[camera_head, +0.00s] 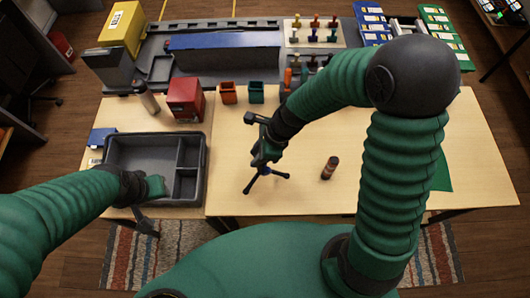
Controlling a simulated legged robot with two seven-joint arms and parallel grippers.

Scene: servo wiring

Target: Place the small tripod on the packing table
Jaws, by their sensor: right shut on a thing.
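A dark bar-shaped piece (256,118) sticks out just above the gripper. My left gripper (150,226) hangs by the front edge of the grey tray, and its fingers are too unclear to read.
The grey compartment tray (206,160) stands at the left. A brown cylinder (329,168) stands right of the tripod. Bare table lies around the tripod.

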